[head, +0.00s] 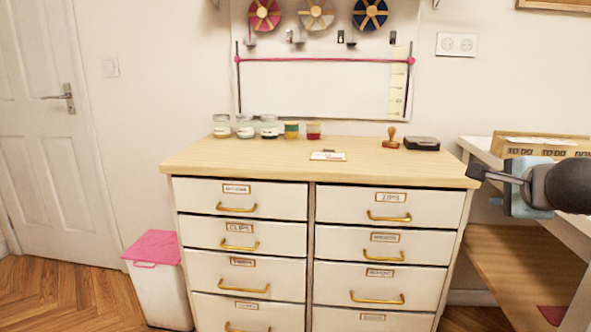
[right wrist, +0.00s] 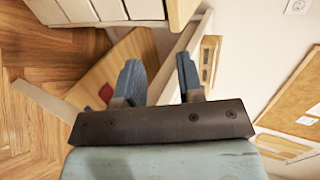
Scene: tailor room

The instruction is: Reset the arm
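My right gripper (head: 505,181) is at the right side of the head view, in front of the white side table and just right of the dresser's corner. In the right wrist view its two blue fingers (right wrist: 159,75) stand apart with nothing between them, so it is open and empty. My left gripper is in neither view.
A white dresser with a wooden top (head: 240,157) and labelled drawers stands ahead. Jars, a stamp (head: 390,139), a black pad (head: 422,144) and a small card (head: 327,156) rest on it. A white side table (head: 485,150) is close to my right gripper. A pink-lidded bin (head: 158,290) stands left.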

